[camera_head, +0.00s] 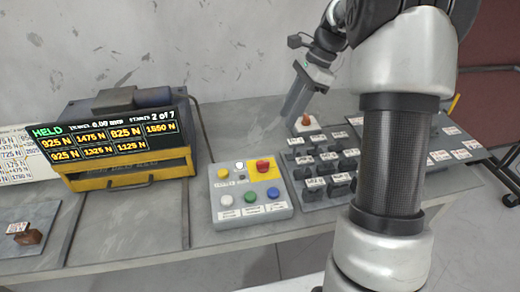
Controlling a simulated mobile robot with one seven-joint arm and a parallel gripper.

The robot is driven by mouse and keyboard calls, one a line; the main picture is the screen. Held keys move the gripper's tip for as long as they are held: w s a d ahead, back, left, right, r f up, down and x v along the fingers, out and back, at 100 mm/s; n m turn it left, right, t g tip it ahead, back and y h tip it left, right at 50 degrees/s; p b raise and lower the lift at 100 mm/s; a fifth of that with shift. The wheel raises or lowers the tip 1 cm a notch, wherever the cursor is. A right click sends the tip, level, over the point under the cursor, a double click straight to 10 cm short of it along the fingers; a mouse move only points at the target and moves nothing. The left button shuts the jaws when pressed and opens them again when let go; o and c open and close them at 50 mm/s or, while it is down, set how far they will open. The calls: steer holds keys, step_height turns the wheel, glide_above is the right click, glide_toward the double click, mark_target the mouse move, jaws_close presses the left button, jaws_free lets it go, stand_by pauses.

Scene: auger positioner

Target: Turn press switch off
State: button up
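A grey control box (215,195) sits near the middle of the bench. It carries a yellow button (224,173), a red button on a yellow plate (263,166), and white (226,200), green (250,197) and blue (274,193) buttons. Small switch-like parts (240,166) sit between the yellow and red ones; their labels are too small to read, so I cannot tell which is the press switch. My gripper (292,118) points down, behind and right of the box, close to a small orange-brown piece (306,119) on a white base. Its finger opening is unclear.
A yellow and dark display unit (125,165) stands at left, showing "HELD" and several N values. A rack of labelled dark blocks (312,195) adjoins the box on the right, partly hidden by my arm. A brown piece (30,237) lies at lower left. Bare bench lies behind the box.

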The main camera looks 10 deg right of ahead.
mark_target(263, 162)
steer(key=b+x, duration=0.3)
steer(key=x, duration=1.4)
steer(key=shift+f, duration=0.1)
steer(key=shift+c, duration=0.2)
jaws_close()
